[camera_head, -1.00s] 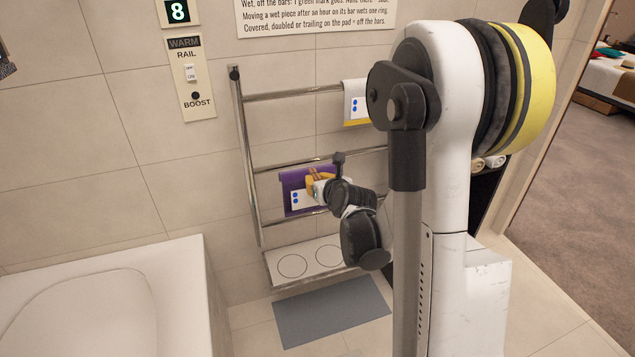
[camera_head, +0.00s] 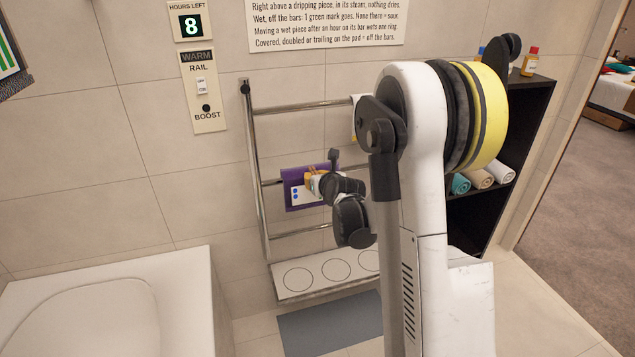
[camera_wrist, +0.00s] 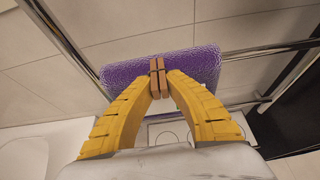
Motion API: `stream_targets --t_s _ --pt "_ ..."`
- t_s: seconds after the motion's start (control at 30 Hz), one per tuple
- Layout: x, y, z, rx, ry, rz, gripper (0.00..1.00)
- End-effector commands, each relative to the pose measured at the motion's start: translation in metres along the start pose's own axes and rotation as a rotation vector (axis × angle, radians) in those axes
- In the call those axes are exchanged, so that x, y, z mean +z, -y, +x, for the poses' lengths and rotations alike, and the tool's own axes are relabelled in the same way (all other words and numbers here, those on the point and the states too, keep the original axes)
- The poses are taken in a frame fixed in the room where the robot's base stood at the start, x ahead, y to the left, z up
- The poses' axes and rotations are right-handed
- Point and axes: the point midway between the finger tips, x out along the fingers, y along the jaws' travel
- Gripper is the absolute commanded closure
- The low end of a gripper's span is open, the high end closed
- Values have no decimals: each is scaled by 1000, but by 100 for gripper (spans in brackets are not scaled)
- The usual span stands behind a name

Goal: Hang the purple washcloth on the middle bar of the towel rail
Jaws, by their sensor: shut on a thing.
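The purple washcloth (camera_head: 297,178), with a white tag with blue dots, is at the left part of the towel rail (camera_head: 254,150), by its middle bar (camera_head: 271,183). In the head view its top edge shows a little above that bar. My gripper (camera_wrist: 158,80) is shut on the washcloth, which spreads flat behind the fingertips in the wrist view (camera_wrist: 125,75). A bar comes out from the cloth's right side there. I cannot tell whether the cloth touches or drapes over the bar. My arm hides the rail's right part.
A light cloth (camera_head: 356,122) hangs on the top bar (camera_head: 300,106), mostly hidden by my arm. Below the rail are a white shelf with circles (camera_head: 318,286) and a grey mat (camera_head: 330,325). A white tub (camera_head: 190,275) stands left. A black shelf (camera_head: 525,125) holds rolled towels at right.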

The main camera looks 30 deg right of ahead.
Motion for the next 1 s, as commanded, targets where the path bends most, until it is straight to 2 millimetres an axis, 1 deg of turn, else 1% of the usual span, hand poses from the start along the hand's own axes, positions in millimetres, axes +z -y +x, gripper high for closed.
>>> stream_targets --t_s 0.7,1.0 --pt "26 0 58 0 0 0 100" --pt "0 0 68 0 0 0 100"
